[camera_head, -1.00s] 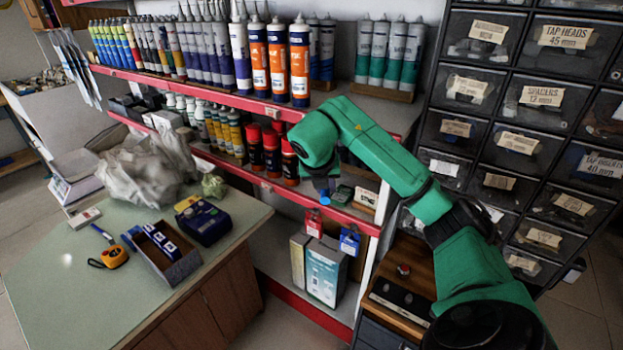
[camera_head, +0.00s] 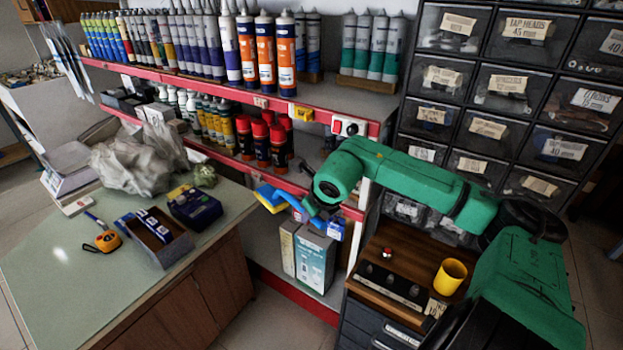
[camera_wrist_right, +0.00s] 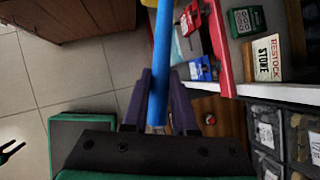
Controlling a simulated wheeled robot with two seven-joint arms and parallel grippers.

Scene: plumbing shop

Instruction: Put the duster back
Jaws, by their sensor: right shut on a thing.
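My right gripper (camera_head: 318,212) is shut on a blue rod, which I take to be the duster's handle (camera_head: 291,199). In the right wrist view the blue handle (camera_wrist_right: 161,55) runs up out of the picture from between the two purple fingers of the right gripper (camera_wrist_right: 158,100). In the head view a yellow and blue piece (camera_head: 268,198) shows at the handle's far left end, in front of the lower shelf edge. Whether it is the duster's head is not clear. My left gripper is not in view.
Red-edged shelves (camera_head: 345,210) with tubes and cans stand behind the gripper. A blue tag (camera_head: 336,229) hangs at the shelf edge, close to the gripper. A yellow mug (camera_head: 450,277) stands on the wooden-topped cabinet (camera_head: 385,312). The green-topped workbench (camera_head: 70,285) is at left.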

